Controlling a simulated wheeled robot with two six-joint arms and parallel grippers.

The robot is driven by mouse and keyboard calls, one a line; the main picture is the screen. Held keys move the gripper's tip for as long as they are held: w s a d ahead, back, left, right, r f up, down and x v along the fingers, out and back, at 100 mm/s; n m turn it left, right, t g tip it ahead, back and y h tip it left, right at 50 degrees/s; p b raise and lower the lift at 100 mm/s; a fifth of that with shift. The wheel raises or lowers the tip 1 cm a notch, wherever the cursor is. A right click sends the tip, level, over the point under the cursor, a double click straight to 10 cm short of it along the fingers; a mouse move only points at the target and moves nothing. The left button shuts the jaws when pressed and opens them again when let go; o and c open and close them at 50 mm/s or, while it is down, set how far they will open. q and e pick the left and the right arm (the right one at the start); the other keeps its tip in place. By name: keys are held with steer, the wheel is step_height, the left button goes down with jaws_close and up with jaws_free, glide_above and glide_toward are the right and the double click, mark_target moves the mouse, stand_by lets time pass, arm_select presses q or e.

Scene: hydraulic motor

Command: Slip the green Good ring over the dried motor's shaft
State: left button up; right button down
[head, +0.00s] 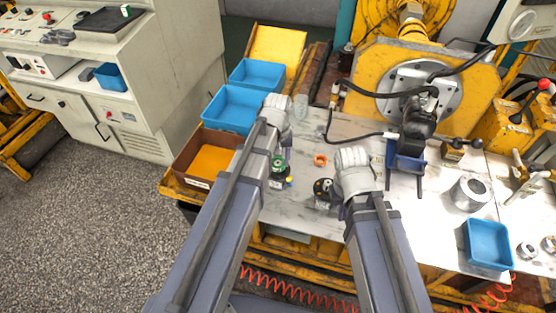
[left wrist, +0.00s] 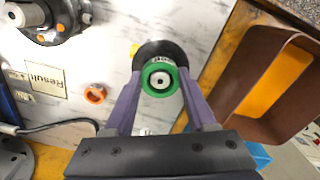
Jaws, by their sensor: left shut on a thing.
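The green ring (left wrist: 160,76) is between the fingers of my left gripper (left wrist: 161,84), which is shut on it. A pale round shaft end shows in the ring's opening. The dark round base of a motor (left wrist: 159,48) lies under the ring; I cannot tell how far down the shaft the ring sits. In the head view the green ring (head: 278,162) and this motor (head: 279,174) show beside my left arm, which hides most of the gripper. A second dark motor (head: 323,187) stands left of my right wrist. The right gripper's fingers are hidden behind its arm.
An orange ring (head: 320,160) lies on the marble-like table between the motors; it also shows in the left wrist view (left wrist: 95,94). A brown bin (head: 181,163) and blue bins (head: 222,112) stand left; a blue tray (head: 487,246) stands right.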

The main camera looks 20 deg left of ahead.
arm_select(q)
steer(key=o, duration=1.4)
steer(key=shift+r, duration=0.1)
step_height(320, 180, up, 6)
steer(key=p, duration=0.6)
step_height(320, 180, up, 8)
steer(key=p, duration=0.8)
steer(key=shift+f, duration=0.2)
